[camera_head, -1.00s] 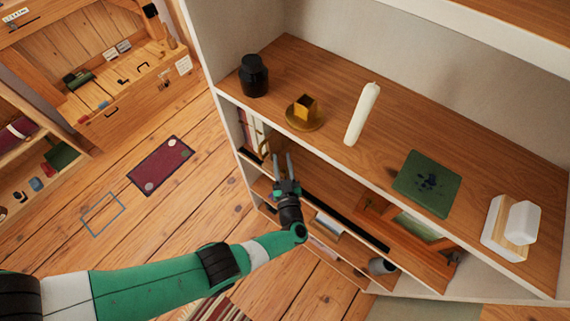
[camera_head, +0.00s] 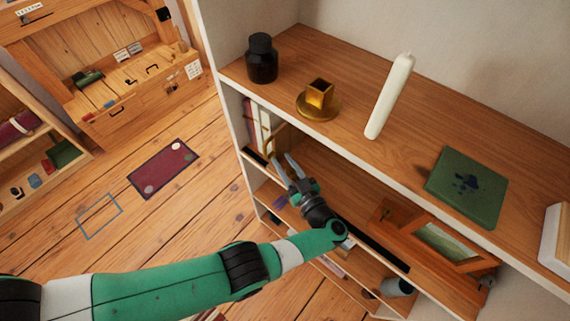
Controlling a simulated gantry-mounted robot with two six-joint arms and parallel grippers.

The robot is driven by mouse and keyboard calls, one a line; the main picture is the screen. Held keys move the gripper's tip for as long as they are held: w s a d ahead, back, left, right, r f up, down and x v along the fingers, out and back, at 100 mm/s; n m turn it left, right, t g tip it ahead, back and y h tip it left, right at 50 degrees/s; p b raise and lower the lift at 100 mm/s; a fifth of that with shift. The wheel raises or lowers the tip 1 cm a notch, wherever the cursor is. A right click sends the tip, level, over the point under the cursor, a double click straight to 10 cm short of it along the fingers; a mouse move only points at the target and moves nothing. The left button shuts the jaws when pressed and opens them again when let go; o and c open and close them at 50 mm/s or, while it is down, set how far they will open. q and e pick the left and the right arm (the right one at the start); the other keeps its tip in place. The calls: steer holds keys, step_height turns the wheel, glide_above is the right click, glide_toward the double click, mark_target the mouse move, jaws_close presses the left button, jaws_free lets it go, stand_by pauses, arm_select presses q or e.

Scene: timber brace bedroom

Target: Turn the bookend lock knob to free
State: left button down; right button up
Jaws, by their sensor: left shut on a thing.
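My left gripper (camera_head: 283,162) reaches in from the left to the front of the shelf below the top board. Its two grey fingers are by the dark strip (camera_head: 378,250) along that shelf's front edge, just right of some upright books (camera_head: 258,120). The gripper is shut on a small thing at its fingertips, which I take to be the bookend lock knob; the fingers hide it. The knob's setting cannot be read. My right gripper is not in view.
The top board holds a black jar (camera_head: 262,60), a brass candle holder (camera_head: 319,98), a leaning white candle (camera_head: 391,95) and a green book (camera_head: 467,187). A wooden picture frame (camera_head: 440,240) lies to the right of my arm.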

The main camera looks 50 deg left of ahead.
arm_select(q)
steer(key=c, duration=0.5)
jaws_free()
steer(key=shift+c, duration=0.2)
steer(key=s+d+b, duration=0.2)
steer(key=d+b, duration=0.1)
steer(key=d, duration=0.8)
steer(key=shift+s+d, duration=0.15)
steer(key=shift+d, duration=0.05)
